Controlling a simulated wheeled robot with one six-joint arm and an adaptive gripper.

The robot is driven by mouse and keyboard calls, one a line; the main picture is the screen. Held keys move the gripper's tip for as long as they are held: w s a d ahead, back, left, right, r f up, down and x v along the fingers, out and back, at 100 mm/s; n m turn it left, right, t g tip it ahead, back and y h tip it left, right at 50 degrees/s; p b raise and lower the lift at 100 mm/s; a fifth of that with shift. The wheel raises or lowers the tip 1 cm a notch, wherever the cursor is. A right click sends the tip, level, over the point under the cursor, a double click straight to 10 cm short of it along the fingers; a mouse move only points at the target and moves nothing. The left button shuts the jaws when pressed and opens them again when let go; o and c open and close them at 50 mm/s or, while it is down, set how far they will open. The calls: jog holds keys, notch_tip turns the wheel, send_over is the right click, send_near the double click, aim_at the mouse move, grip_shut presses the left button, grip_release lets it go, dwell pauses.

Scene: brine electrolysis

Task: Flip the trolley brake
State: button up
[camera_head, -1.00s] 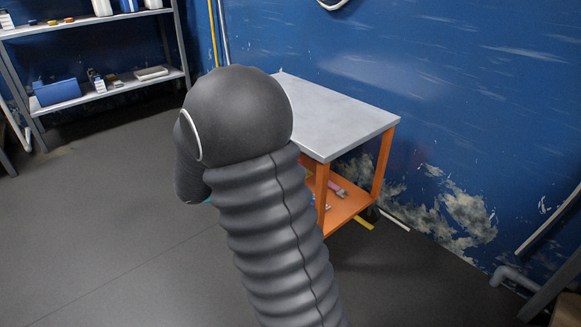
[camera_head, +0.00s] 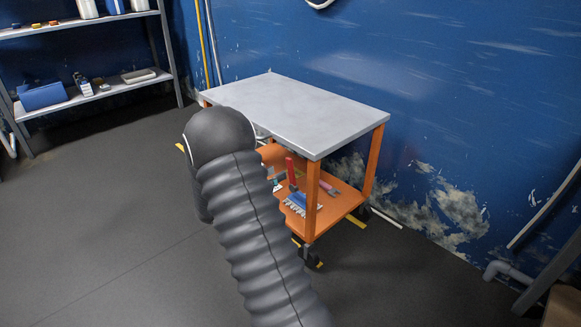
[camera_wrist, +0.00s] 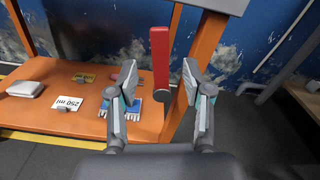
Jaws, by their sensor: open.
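The trolley (camera_head: 300,105) has a grey top, orange legs and an orange lower shelf (camera_wrist: 40,112), and stands by the blue wall. Its brake appears to be the red lever (camera_wrist: 160,55), pointing up from a dark round pivot near an orange leg in the wrist view. It also shows in the head view (camera_head: 290,169). My gripper (camera_wrist: 155,76) is open, with the lever appearing between its two fingers. I cannot tell whether either finger touches it. In the head view my arm hides part of the trolley's near left side.
On the lower shelf lie a blue-and-white brush (camera_wrist: 128,106), a white card reading 250 ml (camera_wrist: 68,103) and a pale block (camera_wrist: 25,88). A shelf rack (camera_head: 100,97) stands at the far left. Dark floor left of the trolley is clear.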

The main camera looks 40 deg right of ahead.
aim_at(289, 166)
jog(key=d, duration=0.7)
jog(key=shift+w+d, duration=0.1)
jog(key=shift+w, duration=0.15)
grip_shut()
